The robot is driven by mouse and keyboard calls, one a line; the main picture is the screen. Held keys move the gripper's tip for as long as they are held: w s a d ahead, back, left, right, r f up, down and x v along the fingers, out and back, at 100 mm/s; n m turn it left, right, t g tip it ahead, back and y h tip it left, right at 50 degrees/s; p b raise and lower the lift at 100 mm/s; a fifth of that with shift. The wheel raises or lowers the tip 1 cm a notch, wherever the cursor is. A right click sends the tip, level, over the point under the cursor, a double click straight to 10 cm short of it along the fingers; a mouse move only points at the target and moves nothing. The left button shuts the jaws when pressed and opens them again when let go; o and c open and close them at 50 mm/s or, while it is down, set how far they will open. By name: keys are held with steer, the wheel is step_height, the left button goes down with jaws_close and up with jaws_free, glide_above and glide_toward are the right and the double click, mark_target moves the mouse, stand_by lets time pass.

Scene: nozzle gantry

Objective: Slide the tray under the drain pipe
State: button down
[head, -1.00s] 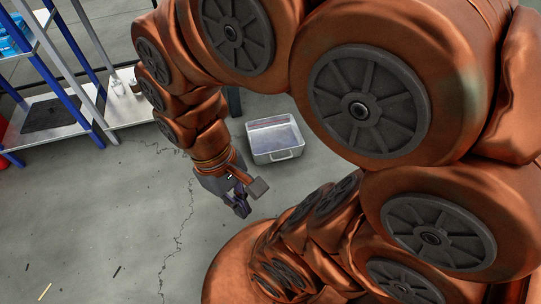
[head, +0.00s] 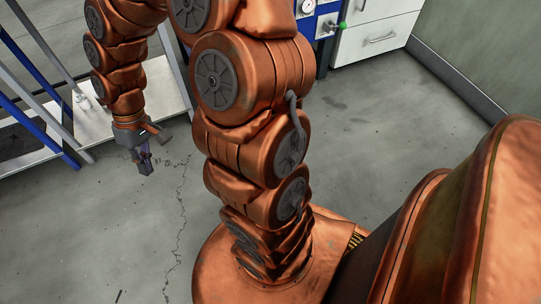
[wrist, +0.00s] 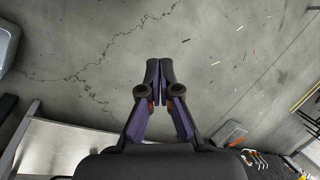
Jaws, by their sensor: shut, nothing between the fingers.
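My gripper (head: 146,167) hangs at the end of my arm, left of the picture's middle in the head view, over bare concrete floor. In the wrist view its two fingers (wrist: 161,64) are together with nothing between them. The metal tray does not show in the head view now; my arm covers much of the middle. A pale rounded edge at the upper left of the wrist view looks like a corner of the tray (wrist: 8,40), apart from the fingers. I cannot make out the drain pipe.
A shelf unit with blue posts and a pale lower shelf (head: 92,122) stands at the left. A white drawer cabinet (head: 377,35) is at the back. A green-tipped handle (head: 342,25) and a gauge are beside it. The cracked floor (head: 135,225) at lower left is open.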

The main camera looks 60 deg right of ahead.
steer(key=w+d+f+m+t+y, duration=0.1)
steer(key=w+d+f, duration=0.35)
steer(key=w, duration=0.25)
steer(key=w+d+f+m+t+p, duration=0.1)
steer(key=w+d+f+m, duration=0.1)
steer(key=d+f, duration=0.65)
steer(key=w+d+f+m+t, duration=0.1)
steer(key=w+d+f+m, duration=0.1)
steer(key=d+f, duration=0.6)
steer(key=s+d+f+m+g+h, duration=0.1)
steer(key=s+d+f+m+h, duration=0.3)
steer(key=s+d+f, duration=1.8)
steer(key=shift+n+h, duration=0.3)
steer(key=f+b, duration=0.4)
steer(key=f, duration=0.1)
steer(key=f+b, duration=0.2)
steer(key=f, duration=0.1)
steer(key=shift+s+a+f+b, duration=0.15)
steer(key=shift+s+a+b, duration=0.15)
steer(key=shift+b, duration=0.05)
steer(key=shift+w+d+b, duration=0.45)
steer(key=shift+w+d, duration=0.3)
steer(key=shift+w, duration=0.2)
steer(key=shift+w+d+r, duration=0.3)
steer(key=shift+w+d, duration=0.1)
steer(key=shift+w, duration=0.35)
